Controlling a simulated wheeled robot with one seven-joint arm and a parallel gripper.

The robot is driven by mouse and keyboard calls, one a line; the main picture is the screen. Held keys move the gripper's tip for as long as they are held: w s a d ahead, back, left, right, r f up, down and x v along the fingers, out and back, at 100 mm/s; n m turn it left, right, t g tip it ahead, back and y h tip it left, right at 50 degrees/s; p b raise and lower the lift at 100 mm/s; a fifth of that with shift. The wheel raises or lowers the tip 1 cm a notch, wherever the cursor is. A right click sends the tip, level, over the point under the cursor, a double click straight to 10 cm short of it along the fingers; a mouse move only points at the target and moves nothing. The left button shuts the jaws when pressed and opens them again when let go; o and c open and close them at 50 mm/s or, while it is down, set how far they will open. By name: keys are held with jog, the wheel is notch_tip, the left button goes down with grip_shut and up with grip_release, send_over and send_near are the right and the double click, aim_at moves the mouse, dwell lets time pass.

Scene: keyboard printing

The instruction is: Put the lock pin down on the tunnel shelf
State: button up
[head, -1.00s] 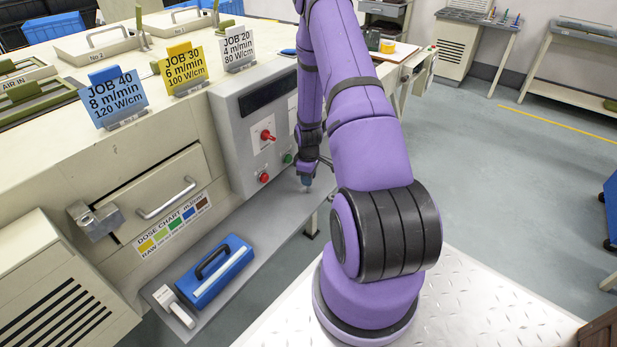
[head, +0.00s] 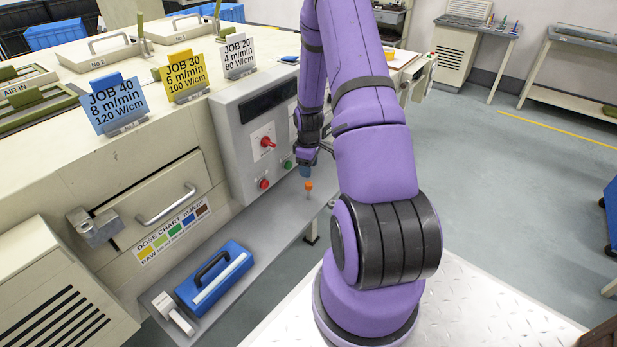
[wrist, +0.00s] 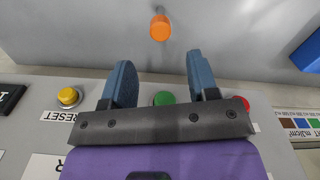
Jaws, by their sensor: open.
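The lock pin (head: 309,187) has an orange head and a thin metal shaft. My gripper (head: 305,171) is open and empty, just above and behind the pin, close to the control panel. Its two blue-grey fingers are spread wide in the wrist view (wrist: 159,66). The tunnel shelf (wrist: 75,28) fills the top of that view.
A blue case (head: 214,275) with a black handle lies on the shelf's near left end, beside a white-labelled item (head: 174,312). The control panel (head: 240,150) with buttons and a red switch rises behind the shelf. The shelf between case and pin is clear.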

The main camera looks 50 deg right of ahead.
aim_at(309, 183)
notch_tip(309, 183, up, 4)
jog(key=shift+r, duration=0.2)
dwell(1.4)
